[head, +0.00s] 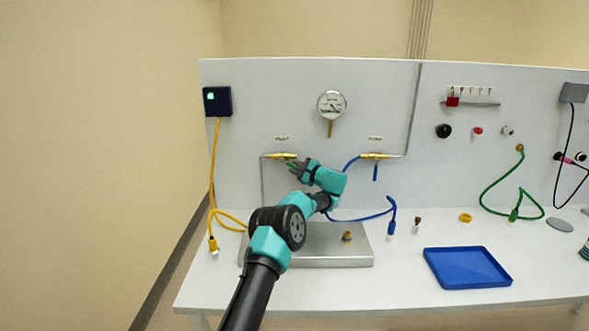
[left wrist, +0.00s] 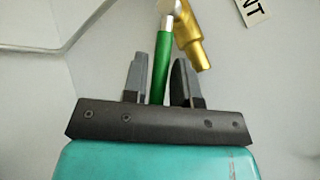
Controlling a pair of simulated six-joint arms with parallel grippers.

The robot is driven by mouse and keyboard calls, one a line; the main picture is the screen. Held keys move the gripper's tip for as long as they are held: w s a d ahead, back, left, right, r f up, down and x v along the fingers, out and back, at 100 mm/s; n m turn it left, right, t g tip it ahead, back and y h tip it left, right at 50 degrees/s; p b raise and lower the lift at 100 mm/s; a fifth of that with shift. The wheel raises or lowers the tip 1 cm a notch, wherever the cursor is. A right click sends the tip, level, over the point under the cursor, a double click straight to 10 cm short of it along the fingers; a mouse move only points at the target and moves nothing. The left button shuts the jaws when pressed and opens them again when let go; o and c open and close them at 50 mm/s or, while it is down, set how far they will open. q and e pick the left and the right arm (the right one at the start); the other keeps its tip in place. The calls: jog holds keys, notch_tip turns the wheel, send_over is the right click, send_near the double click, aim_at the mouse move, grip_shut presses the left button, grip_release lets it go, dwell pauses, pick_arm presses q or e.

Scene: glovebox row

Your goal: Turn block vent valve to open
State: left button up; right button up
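The vent valve is a brass valve (head: 281,156) on the left of the upright panel, under a small label; its brass body also shows in the left wrist view (left wrist: 190,40). Its green lever handle (left wrist: 160,68) hangs down from the valve, slightly tilted. My left gripper (head: 292,167) is at this handle. In the left wrist view, its two grey fingers (left wrist: 160,80) stand on either side of the green handle, with narrow gaps visible, so it looks open around it. The gripper partly hides the handle in the head view. My right gripper is not in view.
Another brass valve (head: 375,156) with a blue handle sits to the right, near blue tubing (head: 362,217). A round gauge (head: 331,105) is above. A metal plate (head: 335,245) and a blue tray (head: 467,283) are on the white bench. A yellow cable (head: 213,180) hangs at left.

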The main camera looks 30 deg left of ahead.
pick_arm(q)
jog(key=shift+a, duration=0.4)
grip_shut()
